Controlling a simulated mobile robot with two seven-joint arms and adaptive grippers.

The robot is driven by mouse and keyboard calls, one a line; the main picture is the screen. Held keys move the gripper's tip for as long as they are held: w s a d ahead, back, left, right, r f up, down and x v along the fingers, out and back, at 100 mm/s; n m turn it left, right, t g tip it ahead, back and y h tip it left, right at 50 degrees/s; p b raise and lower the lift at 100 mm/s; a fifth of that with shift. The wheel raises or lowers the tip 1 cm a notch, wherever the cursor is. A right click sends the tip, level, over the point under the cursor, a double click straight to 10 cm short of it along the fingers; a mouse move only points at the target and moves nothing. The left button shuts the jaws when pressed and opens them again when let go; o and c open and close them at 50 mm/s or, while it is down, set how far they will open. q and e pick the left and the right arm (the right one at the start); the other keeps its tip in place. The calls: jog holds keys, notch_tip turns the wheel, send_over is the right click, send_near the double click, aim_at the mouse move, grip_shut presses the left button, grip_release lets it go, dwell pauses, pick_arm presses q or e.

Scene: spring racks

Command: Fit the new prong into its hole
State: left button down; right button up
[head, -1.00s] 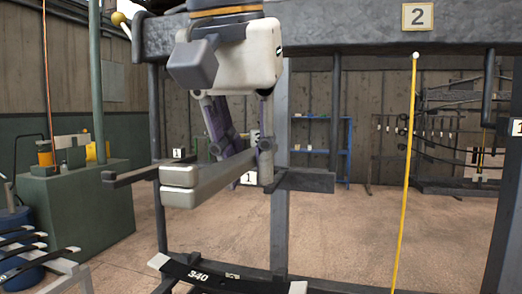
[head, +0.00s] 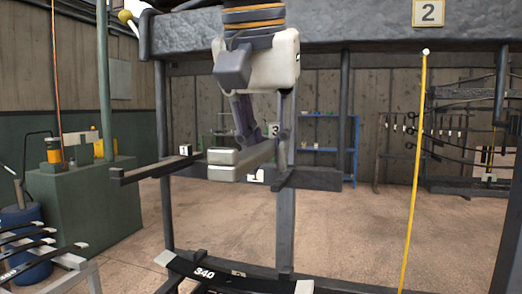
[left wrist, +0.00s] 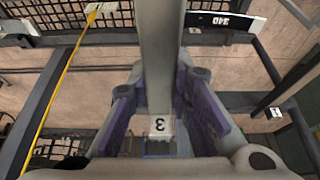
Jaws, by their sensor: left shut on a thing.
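My left gripper (head: 262,140) hangs from the top with its purple-sided fingers shut on a pale grey prong. The prong (head: 237,160) looks like two stacked bars with blunt ends toward the front left, clear of the floor. In the left wrist view the prong (left wrist: 160,55) runs as one long bar between the fingers (left wrist: 162,110). In the head view it is in front of the dark rack post (head: 286,230), near the crossbar (head: 318,179); I cannot tell whether they touch. The prong's hole is not discernible. My right gripper is not in view.
A dark bar with a tag 1 (head: 145,172) juts out at the left. A dark spring marked 340 (head: 225,275) lies low in front. A thin yellow rod (head: 415,150) stands at the right. A heavy beam (head: 365,28) spans the top.

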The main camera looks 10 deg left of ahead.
pick_arm(q)
jog(key=w, duration=0.6)
jog(key=shift+w+d+b, duration=0.2)
jog(key=shift+w+b, duration=0.1)
jog(key=shift+w+d+r, duration=0.1)
jog(key=shift+w, duration=1.3)
jog(key=shift+s+p, duration=0.1)
jog(key=shift+p, duration=0.2)
jog(key=shift+f, duration=0.2)
jog(key=shift+f, duration=2.55)
dwell(0.7)
